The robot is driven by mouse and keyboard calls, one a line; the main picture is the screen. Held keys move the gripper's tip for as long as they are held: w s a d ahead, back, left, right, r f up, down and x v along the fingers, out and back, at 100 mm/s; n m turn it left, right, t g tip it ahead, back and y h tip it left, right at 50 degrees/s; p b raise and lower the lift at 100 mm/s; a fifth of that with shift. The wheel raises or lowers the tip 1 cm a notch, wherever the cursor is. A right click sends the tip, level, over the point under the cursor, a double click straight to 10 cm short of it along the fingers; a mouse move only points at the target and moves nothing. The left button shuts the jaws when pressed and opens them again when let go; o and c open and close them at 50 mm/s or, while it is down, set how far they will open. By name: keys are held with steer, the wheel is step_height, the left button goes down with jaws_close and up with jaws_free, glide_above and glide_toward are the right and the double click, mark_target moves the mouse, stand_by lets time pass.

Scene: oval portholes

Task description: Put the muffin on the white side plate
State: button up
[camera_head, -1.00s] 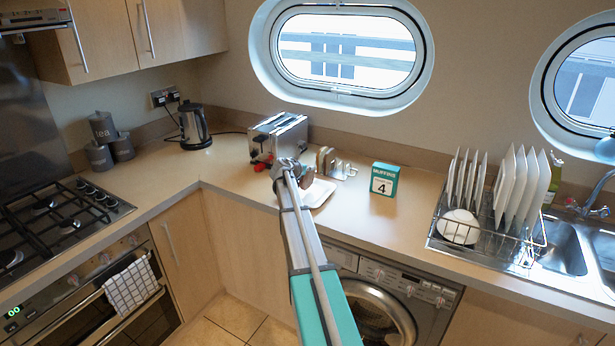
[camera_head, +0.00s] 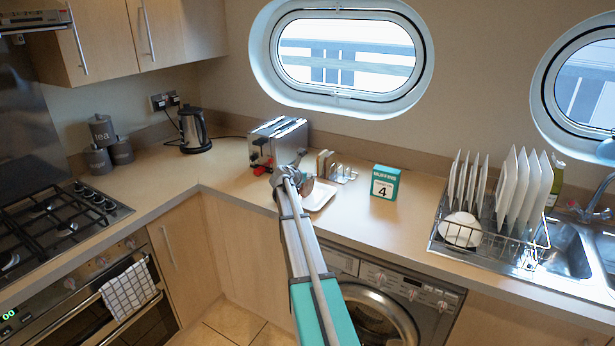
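The white side plate (camera_head: 322,195) lies on the counter right of my arm's end, its left part hidden behind the arm. A small brownish patch shows between my wrist and the plate's left side; I cannot tell whether it is the muffin or part of my arm. No muffin is clearly visible. My gripper (camera_head: 285,168) is at the far end of my arm, in front of the toaster. Its fingers are small and mostly hidden by the wrist, so I cannot tell whether they are open or hold something.
The toaster (camera_head: 279,139) stands behind my gripper, with red parts low at its front left. A toast rack (camera_head: 343,174) stands behind the plate, and a teal muffin box (camera_head: 385,182) to the right. A dish rack (camera_head: 488,238) is farther right. Counter between box and rack is clear.

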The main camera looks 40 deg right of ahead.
steer(key=shift+r, duration=0.15)
stand_by(0.3)
steer(key=p+v, duration=0.5)
steer(key=v, duration=0.7)
stand_by(0.6)
steer(key=s+a+f+m+g+y, duration=0.1)
steer(key=s+a+f+m+y, duration=0.2)
steer(key=s+a+m, duration=0.4)
steer(key=s+a+f+m+g+y, duration=0.2)
steer(key=s+a+m, duration=0.6)
steer(key=a, duration=1.2)
steer(key=s+a+f+m+g+y, duration=0.2)
steer(key=s+a+f+m+y, duration=0.4)
steer(key=s+a, duration=0.5)
steer(key=a+m+y, duration=0.1)
steer(key=a, duration=0.2)
steer(key=shift+s+a+f+m+y, duration=0.2)
steer(key=shift+s+a+m+y, duration=0.1)
steer(key=shift+s, duration=0.05)
